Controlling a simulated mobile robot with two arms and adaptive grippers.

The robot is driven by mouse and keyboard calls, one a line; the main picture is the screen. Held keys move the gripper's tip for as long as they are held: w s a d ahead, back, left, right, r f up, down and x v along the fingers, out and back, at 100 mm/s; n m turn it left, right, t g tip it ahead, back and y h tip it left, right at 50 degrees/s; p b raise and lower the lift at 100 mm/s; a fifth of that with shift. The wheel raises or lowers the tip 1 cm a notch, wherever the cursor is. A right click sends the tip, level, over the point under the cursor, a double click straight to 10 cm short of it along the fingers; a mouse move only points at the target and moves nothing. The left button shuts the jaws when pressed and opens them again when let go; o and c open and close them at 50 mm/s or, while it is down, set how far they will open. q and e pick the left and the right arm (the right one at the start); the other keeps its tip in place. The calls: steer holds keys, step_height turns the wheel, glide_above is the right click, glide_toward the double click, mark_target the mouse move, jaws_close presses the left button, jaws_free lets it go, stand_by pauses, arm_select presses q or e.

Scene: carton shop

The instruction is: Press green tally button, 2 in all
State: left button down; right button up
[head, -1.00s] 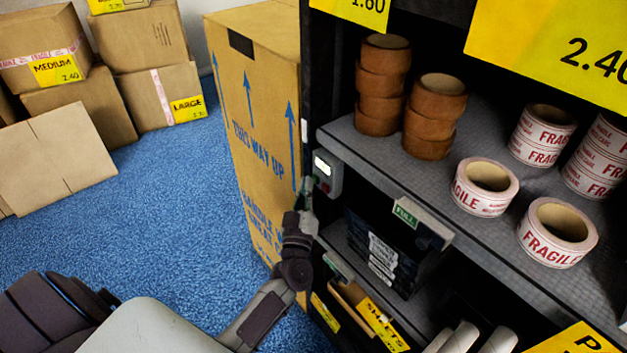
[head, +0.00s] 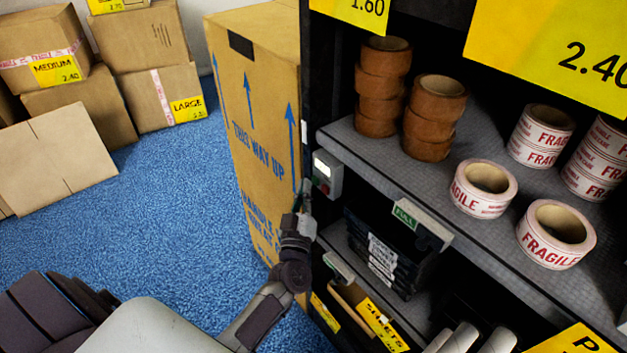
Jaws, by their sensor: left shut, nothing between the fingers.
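The tally counter (head: 328,176) is a small grey box with a lit white display, fixed to the dark shelf post beside the tall carton. My left gripper (head: 304,193) is shut and empty. It points up, with its tip just left of the counter at about the button's height. A small gap appears between tip and counter in the picture; the exact depth is hard to tell. My right gripper is not in view.
A tall carton (head: 254,120) stands close behind my left gripper. The shelf (head: 400,165) at right holds brown and FRAGILE tape rolls. Below it are a PULL-labelled dispenser (head: 422,222) and dark packs (head: 385,255). Blue floor (head: 160,205) is clear at left, before stacked cartons.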

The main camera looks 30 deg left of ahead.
arm_select(q)
steer(key=shift+s+a, duration=0.15)
steer(key=shift+s, duration=0.25)
steer(key=s, duration=0.1)
steer(key=s+a+p, duration=0.1)
steer(key=s, duration=0.1)
steer(key=s+a, duration=0.1)
steer(key=shift+s+p, duration=0.3)
stand_by(1.8)
steer(key=s+b, duration=0.1)
steer(key=b, duration=0.2)
steer(key=s+a+b, duration=0.1)
steer(key=s+b, duration=0.1)
steer(key=b, duration=0.1)
steer(key=shift+s+a+b, duration=0.2)
steer(key=shift+s+b, duration=0.05)
steer(key=shift+b, duration=0.05)
